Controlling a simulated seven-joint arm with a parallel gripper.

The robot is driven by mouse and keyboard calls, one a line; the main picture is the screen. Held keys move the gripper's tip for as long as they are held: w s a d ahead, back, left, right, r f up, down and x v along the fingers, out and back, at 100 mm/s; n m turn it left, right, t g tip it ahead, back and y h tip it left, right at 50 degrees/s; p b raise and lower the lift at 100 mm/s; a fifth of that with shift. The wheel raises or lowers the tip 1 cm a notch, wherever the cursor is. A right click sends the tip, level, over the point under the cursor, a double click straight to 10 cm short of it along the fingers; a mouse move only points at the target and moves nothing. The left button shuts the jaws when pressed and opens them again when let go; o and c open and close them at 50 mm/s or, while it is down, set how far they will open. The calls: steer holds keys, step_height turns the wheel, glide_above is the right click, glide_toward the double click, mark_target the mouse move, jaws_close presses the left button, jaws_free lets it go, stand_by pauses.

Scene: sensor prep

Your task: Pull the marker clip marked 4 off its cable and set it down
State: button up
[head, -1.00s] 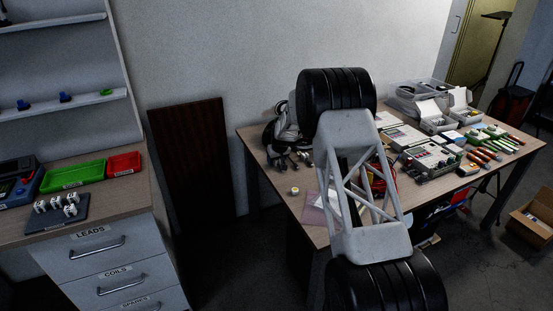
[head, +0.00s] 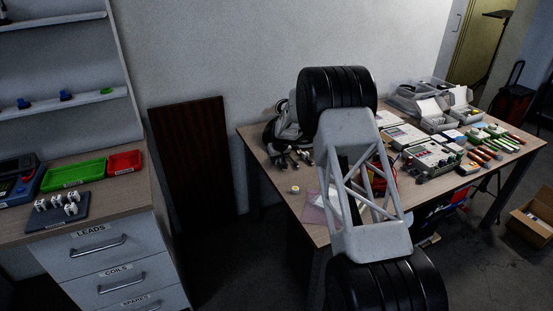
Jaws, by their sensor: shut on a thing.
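My gripper (head: 292,159) is at the left end of the wooden table, low over its top, partly behind my own arm. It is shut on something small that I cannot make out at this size. The marker clip marked 4 cannot be picked out. Red cables (head: 390,178) show on the table just right of my arm, largely hidden by it. My gripper is to the left of them, apart from the part that shows.
A small yellow-and-white round thing (head: 294,190) lies in front of my gripper. A pinkish sheet (head: 315,209) lies near the table's front edge. Instruments, boxes and tools crowd the right side. A cabinet at left holds a green tray (head: 73,174) and a red tray (head: 124,161).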

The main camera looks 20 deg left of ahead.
steer(key=shift+r, duration=2.5)
stand_by(1.3)
steer(key=shift+d, duration=0.1)
stand_by(0.4)
